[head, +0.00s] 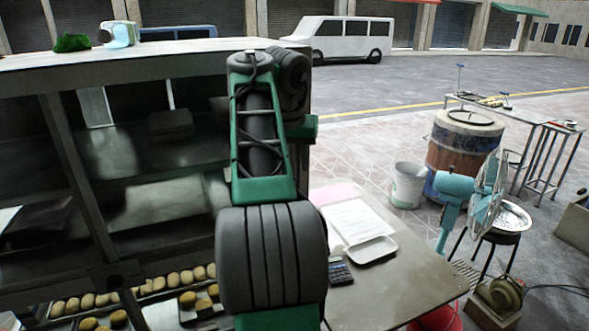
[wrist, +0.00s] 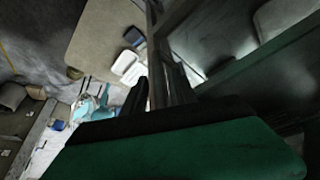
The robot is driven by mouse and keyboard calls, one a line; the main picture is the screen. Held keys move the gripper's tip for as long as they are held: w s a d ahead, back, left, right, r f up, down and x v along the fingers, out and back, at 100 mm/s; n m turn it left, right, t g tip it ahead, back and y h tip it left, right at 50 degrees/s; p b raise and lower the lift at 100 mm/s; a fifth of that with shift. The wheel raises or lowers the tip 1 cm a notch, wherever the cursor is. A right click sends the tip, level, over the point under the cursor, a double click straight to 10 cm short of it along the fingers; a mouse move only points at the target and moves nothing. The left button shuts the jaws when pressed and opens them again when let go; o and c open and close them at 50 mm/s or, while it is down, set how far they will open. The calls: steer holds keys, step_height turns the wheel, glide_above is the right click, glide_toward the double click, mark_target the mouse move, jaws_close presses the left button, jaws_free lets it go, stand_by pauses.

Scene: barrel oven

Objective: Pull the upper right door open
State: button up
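The dark metal cabinet (head: 75,165) fills the left of the head view, with shelves behind slanting frame bars. Its right end, where the upper right door would be, is largely covered by my green and black arm. I cannot make out the door's outline or how far it stands open. My gripper is hidden behind my arm in the head view. In the wrist view my gripper (wrist: 155,95) shows a dark finger left of a narrow upright metal edge (wrist: 156,45) of the cabinet. The other finger blends into dark metal, so contact or grip is unclear.
Right of the cabinet, a table (head: 405,278) holds papers, a white tray (head: 371,250) and a calculator (head: 340,272). A blue fan (head: 455,188), a bucket (head: 408,185) and a barrel (head: 464,150) stand beyond. Rows of buns (head: 95,300) lie low in the cabinet. Open paving lies behind.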

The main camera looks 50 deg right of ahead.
steer(key=shift+r, duration=0.1)
jaws_close()
stand_by(1.3)
